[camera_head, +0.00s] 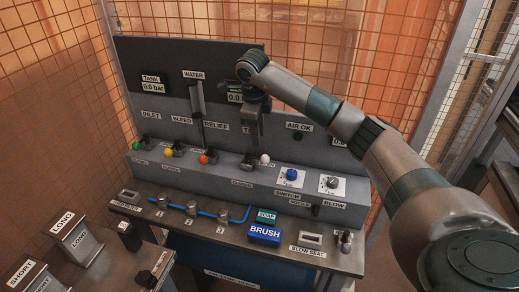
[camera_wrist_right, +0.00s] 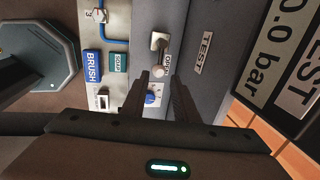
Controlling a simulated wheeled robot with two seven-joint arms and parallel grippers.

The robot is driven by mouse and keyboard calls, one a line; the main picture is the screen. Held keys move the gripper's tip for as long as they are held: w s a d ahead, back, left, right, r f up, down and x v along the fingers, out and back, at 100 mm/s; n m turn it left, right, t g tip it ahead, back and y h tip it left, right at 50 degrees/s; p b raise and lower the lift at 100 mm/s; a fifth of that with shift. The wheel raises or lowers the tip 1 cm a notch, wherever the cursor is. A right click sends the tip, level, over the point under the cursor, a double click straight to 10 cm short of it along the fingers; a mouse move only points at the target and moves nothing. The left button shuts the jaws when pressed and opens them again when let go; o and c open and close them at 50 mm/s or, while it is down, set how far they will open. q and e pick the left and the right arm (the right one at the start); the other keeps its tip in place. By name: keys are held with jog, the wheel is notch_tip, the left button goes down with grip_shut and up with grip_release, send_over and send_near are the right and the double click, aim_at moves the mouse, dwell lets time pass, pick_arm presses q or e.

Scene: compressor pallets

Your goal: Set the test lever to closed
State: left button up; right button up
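The test lever (camera_head: 264,159) has a white knob and sits at the right end of a row of coloured levers. Its handle points right, away from its body; a CLOSED label (camera_head: 242,183) is below it. In the right wrist view the lever (camera_wrist_right: 160,42) shows under the word TEST, with an OPEN label partly hidden beside it. My right gripper (camera_head: 255,142) points down just above the lever. In the wrist view its two fingers (camera_wrist_right: 160,78) are apart, with the knob end close to the gap between their tips; contact cannot be told. My left gripper is not in view.
Green (camera_head: 136,146), yellow (camera_head: 168,152) and red (camera_head: 203,159) levers stand to the left. A blue switch knob (camera_head: 292,174) and a blow knob (camera_head: 333,182) are to the right. A blue BRUSH block (camera_head: 264,235) lies on the lower ledge. Gauge panels rise behind.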

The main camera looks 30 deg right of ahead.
aim_at(257, 158)
jog(key=f+p, duration=0.1)
jog(key=f, duration=0.1)
jog(key=f+p, duration=0.1)
jog(key=f, duration=0.2)
jog(key=w+d+f+p, duration=0.1)
jog(key=f, duration=0.2)
jog(key=shift+d, duration=0.1)
jog(key=shift+w+d+f, duration=0.1)
jog(key=shift+f, duration=0.45)
jog(key=shift+c, duration=0.3)
grip_shut()
